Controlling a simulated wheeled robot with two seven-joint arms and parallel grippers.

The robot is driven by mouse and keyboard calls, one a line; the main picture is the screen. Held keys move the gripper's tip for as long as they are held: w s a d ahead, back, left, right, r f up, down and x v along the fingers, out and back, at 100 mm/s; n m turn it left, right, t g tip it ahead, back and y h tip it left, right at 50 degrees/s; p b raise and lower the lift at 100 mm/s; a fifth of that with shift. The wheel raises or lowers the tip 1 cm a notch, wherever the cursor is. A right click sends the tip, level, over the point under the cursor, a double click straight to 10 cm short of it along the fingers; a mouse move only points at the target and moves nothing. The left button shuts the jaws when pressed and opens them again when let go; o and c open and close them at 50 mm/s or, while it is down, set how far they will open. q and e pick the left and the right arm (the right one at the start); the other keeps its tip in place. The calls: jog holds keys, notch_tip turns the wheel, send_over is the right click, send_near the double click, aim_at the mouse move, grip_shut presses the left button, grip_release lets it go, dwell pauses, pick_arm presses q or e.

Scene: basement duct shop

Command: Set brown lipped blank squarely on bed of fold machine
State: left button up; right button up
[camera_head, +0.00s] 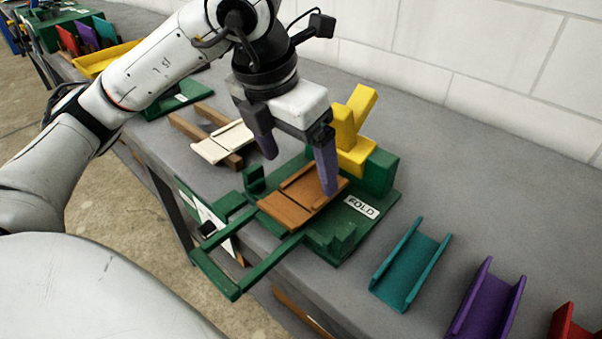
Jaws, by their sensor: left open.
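The brown lipped blank (287,210) lies on the bed of the green fold machine (381,201), which carries a white FOLD label. The blank looks roughly lined up with the bed, but I cannot tell whether it sits fully flat and square. My left gripper (297,171) is open above the machine, with its purple fingers pointing down. One finger is over the blank's far right side and hides part of it; I cannot tell whether it touches. The other finger is beyond the blank's far left side. My right gripper is not in view.
A cream blank (223,142) rests on brown rails (190,129) to the left. A yellow part (352,140) stands behind the machine, and a green frame (235,291) juts past the bench's front edge. Teal (410,265), purple (487,305) and red (570,328) channels lie at right.

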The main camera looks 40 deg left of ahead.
pick_arm(q)
jog(key=p+v, duration=0.1)
jog(key=v, duration=0.4)
dwell(0.5)
